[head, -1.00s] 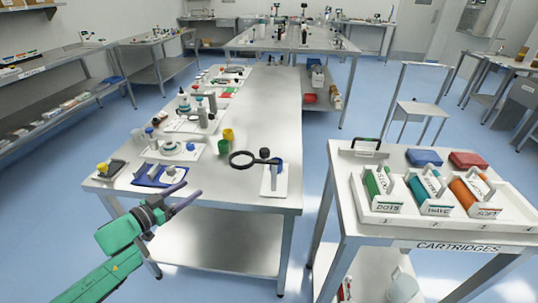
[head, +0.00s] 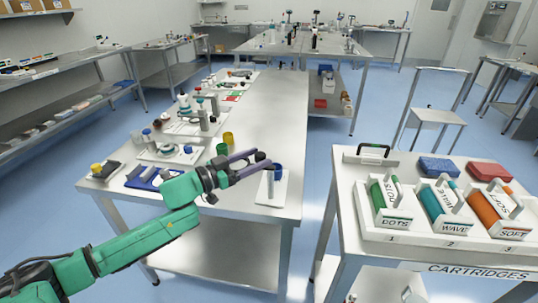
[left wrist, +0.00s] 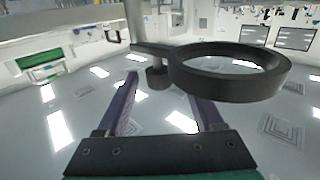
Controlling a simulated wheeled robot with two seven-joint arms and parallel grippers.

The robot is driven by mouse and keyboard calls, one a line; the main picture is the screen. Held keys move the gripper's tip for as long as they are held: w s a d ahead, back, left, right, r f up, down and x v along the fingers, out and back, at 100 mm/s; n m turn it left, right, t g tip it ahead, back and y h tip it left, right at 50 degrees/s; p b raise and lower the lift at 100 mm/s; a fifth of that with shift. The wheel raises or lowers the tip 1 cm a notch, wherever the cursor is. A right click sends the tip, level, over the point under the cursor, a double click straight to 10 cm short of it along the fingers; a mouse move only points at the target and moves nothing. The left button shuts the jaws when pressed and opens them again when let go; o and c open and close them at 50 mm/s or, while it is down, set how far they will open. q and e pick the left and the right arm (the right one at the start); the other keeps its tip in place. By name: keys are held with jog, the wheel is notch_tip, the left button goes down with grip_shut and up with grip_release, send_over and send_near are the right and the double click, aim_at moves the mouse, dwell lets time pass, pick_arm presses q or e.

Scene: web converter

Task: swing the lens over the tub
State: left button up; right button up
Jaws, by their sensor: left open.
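The lens is a dark ring (left wrist: 270,88) on a short arm, large at the upper right of the left wrist view. A small dark knob (left wrist: 157,78) hangs under its arm, between the fingertip ends in that view; I cannot tell its depth. My left gripper (head: 268,160) is open, with purple fingers reaching over the stand's white base plate (head: 267,198). In the head view the gripper hides the ring. A blue cup-like piece (head: 278,172) stands on that plate. Green (head: 223,150) and yellow (head: 228,138) tubs stand left of it. I cannot tell which tub is meant. My right gripper is not in view.
A blue tray (head: 150,178) and several small tools and bottles crowd the table's left side. The steel table top (head: 268,105) is clear behind the stand. A cartridge cart (head: 350,222) stands to the right, across a gap.

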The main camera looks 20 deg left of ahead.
pick_arm(q)
jog(key=shift+x, duration=2.4)
grip_shut()
